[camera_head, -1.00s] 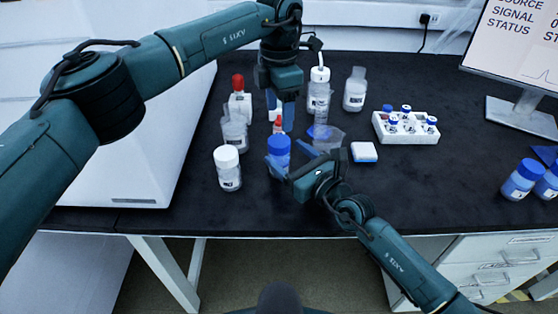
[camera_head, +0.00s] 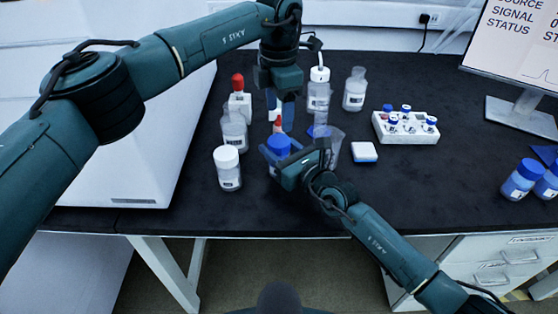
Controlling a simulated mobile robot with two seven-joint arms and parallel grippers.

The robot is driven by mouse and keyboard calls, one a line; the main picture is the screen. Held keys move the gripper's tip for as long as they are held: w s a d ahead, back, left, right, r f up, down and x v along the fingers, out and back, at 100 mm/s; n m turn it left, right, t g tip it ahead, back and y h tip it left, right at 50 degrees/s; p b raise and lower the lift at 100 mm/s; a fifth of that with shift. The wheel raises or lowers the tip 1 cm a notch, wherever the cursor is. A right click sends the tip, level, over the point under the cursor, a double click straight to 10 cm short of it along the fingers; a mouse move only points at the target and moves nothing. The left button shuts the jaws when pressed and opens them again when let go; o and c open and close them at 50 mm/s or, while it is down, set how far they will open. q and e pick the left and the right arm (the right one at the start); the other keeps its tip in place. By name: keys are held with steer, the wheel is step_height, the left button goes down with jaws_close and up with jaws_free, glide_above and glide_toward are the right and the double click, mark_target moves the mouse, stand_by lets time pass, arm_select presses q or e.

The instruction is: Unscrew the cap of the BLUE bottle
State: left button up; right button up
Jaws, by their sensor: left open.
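The blue-capped bottle (camera_head: 279,143) stands upright near the front middle of the bench. Its blue cap shows, but most of its body is hidden by my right gripper. My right gripper (camera_head: 281,158) is low at the bottle, its blue fingers beside it. I cannot tell whether they touch or grip it. My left gripper (camera_head: 280,112) points down, open, just above and behind the blue cap in the picture. Its fingers are apart with nothing between them.
A white-capped bottle (camera_head: 227,168) stands close to the left. Red-capped bottles (camera_head: 240,100) and clear bottles (camera_head: 355,89) stand behind. A white vial rack (camera_head: 405,133) and small blue-and-white box (camera_head: 364,152) are to the right.

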mark_target(279, 141)
jaws_close()
arm_select(q)
steer(key=shift+f, duration=0.1)
stand_by(0.3)
steer(key=shift+f, duration=3.9)
steer(key=shift+c, duration=0.4)
steer(key=c, duration=0.9)
steer(key=n, duration=0.4)
arm_select(e)
steer(key=shift+w+d, duration=0.1)
